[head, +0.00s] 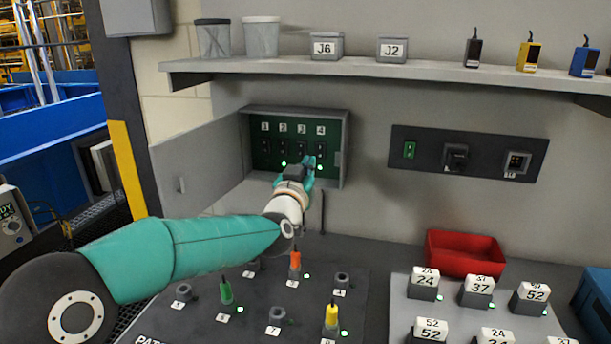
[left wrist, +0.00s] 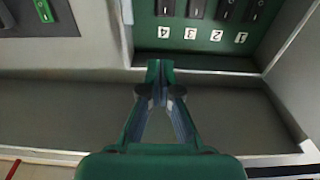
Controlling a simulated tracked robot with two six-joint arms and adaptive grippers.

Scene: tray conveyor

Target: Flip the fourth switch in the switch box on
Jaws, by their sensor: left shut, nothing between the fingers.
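The switch box (head: 345,150) is open on the wall in the head view, with its door swung out to the left. Its green panel has switches labelled 1 to 4. The fourth switch (head: 320,147) is the rightmost, and it also shows at the top of the left wrist view (left wrist: 165,8), which is turned upside down. I cannot tell its position. My left gripper (head: 309,161) is shut and empty in front of the panel's lower right, just below the fourth switch in the picture. Its closed fingertips (left wrist: 160,66) appear near label 4. Contact cannot be told. My right gripper is out of view.
A dark panel (head: 462,153) with a green switch and sockets is on the wall to the right. A shelf (head: 400,69) with bins and devices runs above. Below are a patch panel (head: 185,325) with coloured plugs, a red bin (head: 465,262) and labelled blocks.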

